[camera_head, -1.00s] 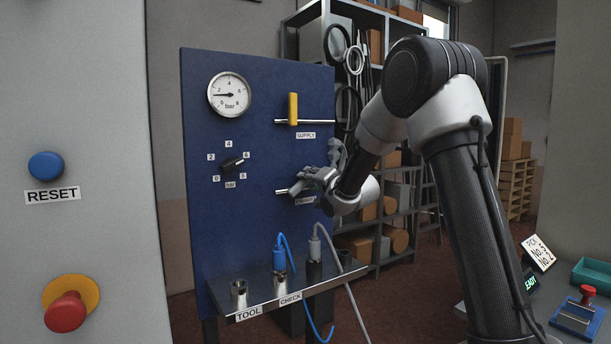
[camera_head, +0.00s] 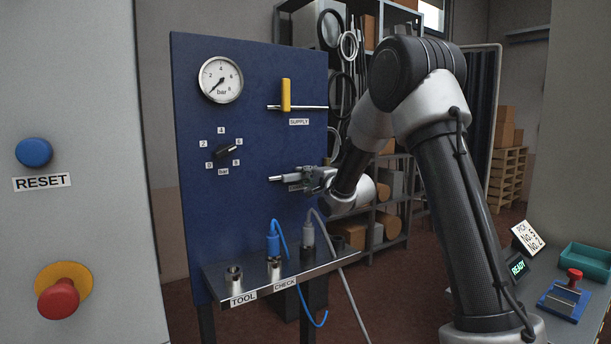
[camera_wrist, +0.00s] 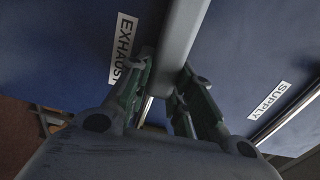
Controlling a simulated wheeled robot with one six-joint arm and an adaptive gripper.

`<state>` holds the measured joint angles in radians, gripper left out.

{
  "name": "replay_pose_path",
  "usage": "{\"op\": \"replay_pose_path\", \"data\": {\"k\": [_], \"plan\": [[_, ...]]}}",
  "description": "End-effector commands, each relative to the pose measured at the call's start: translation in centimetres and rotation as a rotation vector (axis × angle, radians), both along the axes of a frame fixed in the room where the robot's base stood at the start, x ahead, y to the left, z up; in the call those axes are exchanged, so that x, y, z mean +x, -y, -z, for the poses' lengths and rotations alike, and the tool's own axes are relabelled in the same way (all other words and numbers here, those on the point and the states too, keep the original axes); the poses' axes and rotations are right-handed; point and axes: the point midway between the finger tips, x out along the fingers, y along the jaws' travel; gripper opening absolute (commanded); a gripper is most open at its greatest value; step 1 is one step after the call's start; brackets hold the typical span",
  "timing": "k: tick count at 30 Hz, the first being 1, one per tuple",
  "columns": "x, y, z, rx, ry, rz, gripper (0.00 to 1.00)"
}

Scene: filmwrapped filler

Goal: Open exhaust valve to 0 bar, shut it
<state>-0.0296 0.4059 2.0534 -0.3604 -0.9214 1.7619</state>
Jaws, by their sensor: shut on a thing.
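My gripper (camera_head: 318,178) is at the exhaust valve on the blue panel, on the short silver pipe (camera_head: 278,178). In the wrist view my gripper (camera_wrist: 160,85) is shut on the grey valve handle (camera_wrist: 183,35), which runs between its two fingers. The exhaust label (camera_wrist: 123,48) is partly covered by a finger. The handle's exact angle to its pipe is hard to tell. The round gauge (camera_head: 221,79) has its needle pointing to the lower left, at about 0 bar.
The yellow supply handle (camera_head: 286,95) stands upright across its pipe above. A black selector knob (camera_head: 225,152) sits to the left. A steel shelf (camera_head: 250,276) with cable connectors juts out below. A reset button (camera_head: 33,152) and red emergency stop (camera_head: 58,299) are at far left.

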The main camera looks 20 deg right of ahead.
Motion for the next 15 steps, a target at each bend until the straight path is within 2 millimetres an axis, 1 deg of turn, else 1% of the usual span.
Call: {"op": "replay_pose_path", "data": {"k": [11,12,15], "plan": [[-0.02,0.09,0.18,0.002,-0.005,0.002,0.0],[-0.02,0.09,0.18,0.002,-0.004,0.002,0.28],[-0.02,0.07,0.16,0.002,-0.004,0.001,0.45]]}}
